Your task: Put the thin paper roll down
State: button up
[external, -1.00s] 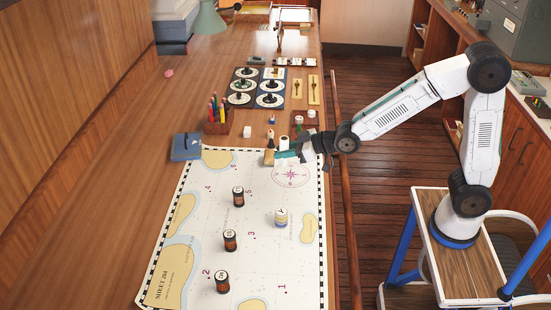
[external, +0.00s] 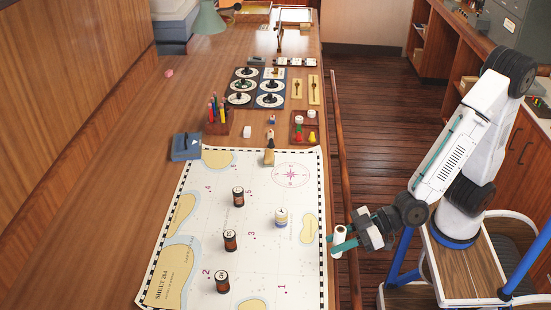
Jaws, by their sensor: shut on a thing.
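The thin paper roll (external: 340,243) is white and narrow, and stands roughly upright between the teal fingers of my gripper (external: 338,245). My gripper is shut on it, just right of the table's right edge, near the wooden rail. The chart (external: 262,205) lies flat on the table to its left. I cannot tell the roll's exact height.
A pencil holder (external: 217,120), a red-brown tray (external: 297,137) and dials (external: 257,88) stand behind. The wooden rail (external: 345,190) runs along the table.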

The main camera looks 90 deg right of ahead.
jog(key=shift+w+d+f, duration=0.15)
jog(key=shift+d, duration=0.35)
jog(key=w+a, duration=0.1)
jog(key=w, duration=0.4)
jog(key=w+a+f, duration=0.1)
jog(key=w, duration=0.4)
jog(key=w+a, duration=0.2)
jog(key=w, duration=0.3)
jog(key=shift+a+f, duration=0.1)
jog(key=shift+f, duration=0.05)
jog(key=shift+w+f, duration=0.1)
jog(key=shift+w, duration=0.05)
jog(key=shift+f, duration=1.65)
jog(key=shift+f, duration=0.1)
jog(key=o, duration=1)
